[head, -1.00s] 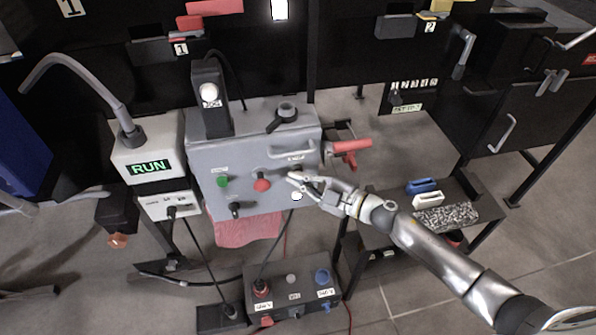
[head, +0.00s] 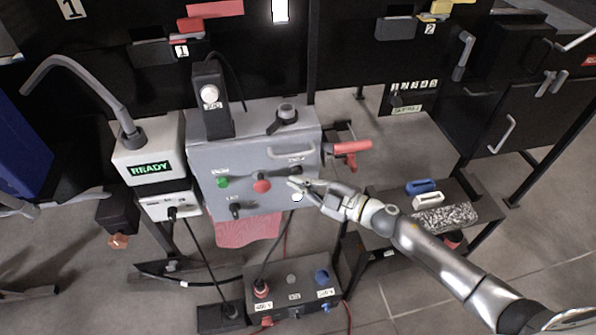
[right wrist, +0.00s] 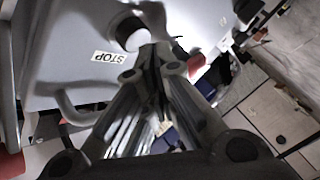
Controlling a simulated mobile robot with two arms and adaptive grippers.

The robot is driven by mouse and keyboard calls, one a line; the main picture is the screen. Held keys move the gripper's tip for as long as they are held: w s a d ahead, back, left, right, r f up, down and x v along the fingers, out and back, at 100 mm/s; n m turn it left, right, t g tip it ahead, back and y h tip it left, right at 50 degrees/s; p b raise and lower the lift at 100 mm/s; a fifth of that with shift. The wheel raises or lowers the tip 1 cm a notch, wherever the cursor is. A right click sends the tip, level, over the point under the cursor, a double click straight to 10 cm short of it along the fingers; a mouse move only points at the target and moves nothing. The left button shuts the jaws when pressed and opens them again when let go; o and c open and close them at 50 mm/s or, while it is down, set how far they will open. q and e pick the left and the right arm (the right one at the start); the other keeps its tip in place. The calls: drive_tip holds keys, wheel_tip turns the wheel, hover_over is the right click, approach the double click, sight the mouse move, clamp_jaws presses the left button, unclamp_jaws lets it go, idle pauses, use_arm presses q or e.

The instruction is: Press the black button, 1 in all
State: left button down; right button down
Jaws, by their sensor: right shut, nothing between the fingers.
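The black button (head: 296,170) is on the right of the grey control box's sloped front, under a small white label. My right gripper (head: 292,182) is shut and empty, its fingertips just below the button; a small gap seems to show, but contact is hard to judge. The display (head: 150,168) on the left unit reads READY. My left gripper is not in view.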

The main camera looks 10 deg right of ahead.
drive_tip(key=shift+s, duration=0.3)
drive_tip(key=s+p, duration=0.1)
drive_tip(key=s, duration=0.4)
idle(0.4)
idle(0.6)
drive_tip(key=d+f+m+h, duration=0.3)
drive_tip(key=d+f, duration=0.1)
drive_tip(key=f, duration=0.3)
drive_tip(key=d+f+m+h, duration=0.3)
drive_tip(key=f, duration=0.4)
drive_tip(key=s+d+f+m+g+h, duration=0.1)
drive_tip(key=s+d+f+m+h, duration=0.2)
drive_tip(key=f, duration=0.5)
drive_tip(key=s+d+f+m+g+h, duration=0.1)
drive_tip(key=s+d+f+m, duration=0.15)
drive_tip(key=s+f, duration=0.4)
drive_tip(key=s+f+m+g, duration=0.1)
drive_tip(key=s+f+g, duration=0.2)
drive_tip(key=s+f, duration=0.3)
drive_tip(key=s+f+m+g+h, duration=0.1)
drive_tip(key=s+f, duration=0.5)
drive_tip(key=s, duration=0.9)
drive_tip(key=s+f+m+g+h, duration=0.1)
drive_tip(key=s+f+m+g, duration=0.2)
drive_tip(key=s, duration=0.8)
wheel_tip(320, 180, down, 4)
drive_tip(key=shift+s+a+r+g, duration=0.1)
drive_tip(key=shift+s+a+g, duration=0.25)
drive_tip(key=shift+g, duration=0.65)
